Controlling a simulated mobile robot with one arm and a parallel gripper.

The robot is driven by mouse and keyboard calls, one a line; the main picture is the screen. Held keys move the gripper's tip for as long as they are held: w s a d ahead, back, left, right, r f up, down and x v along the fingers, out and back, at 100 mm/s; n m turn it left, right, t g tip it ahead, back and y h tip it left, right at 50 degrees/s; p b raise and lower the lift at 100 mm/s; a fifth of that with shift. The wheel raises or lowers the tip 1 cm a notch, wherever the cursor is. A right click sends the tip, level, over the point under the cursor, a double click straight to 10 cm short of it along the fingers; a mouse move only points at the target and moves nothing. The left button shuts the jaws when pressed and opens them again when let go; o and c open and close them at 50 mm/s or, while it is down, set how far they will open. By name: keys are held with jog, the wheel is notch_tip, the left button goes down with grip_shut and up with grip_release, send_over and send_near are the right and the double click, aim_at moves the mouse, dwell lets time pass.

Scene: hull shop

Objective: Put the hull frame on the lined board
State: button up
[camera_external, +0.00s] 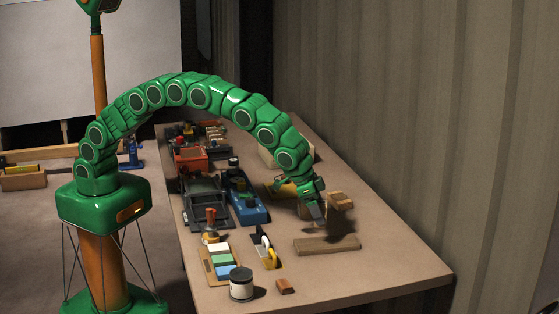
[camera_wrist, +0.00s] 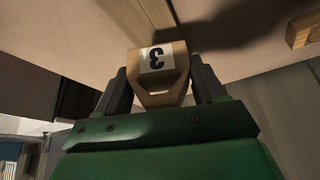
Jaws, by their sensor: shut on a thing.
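My gripper (camera_external: 318,208) is over the right part of the bench. In the wrist view my gripper (camera_wrist: 160,82) is shut on the hull frame (camera_wrist: 158,58), a tan wooden piece with an upside-down 3 on a white label and an opening below it. A long wooden bar (camera_external: 327,246) lies near that shadow and also shows in the wrist view (camera_wrist: 147,12). I cannot tell which thing is the lined board.
A small wooden block (camera_external: 285,286), a white jar (camera_external: 241,284) and a tray of coloured blocks (camera_external: 220,262) stand at the front. A yellow-handled tool (camera_external: 264,249) and a blue tool (camera_external: 244,197) lie left of my gripper. The bench's right front is clear.

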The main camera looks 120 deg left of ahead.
jog(key=shift+w+a+f, duration=0.1)
jog(key=shift+w+f, duration=1.05)
jog(key=shift+f, duration=1.8)
jog(key=o, duration=1.1)
jog(key=shift+f, duration=0.1)
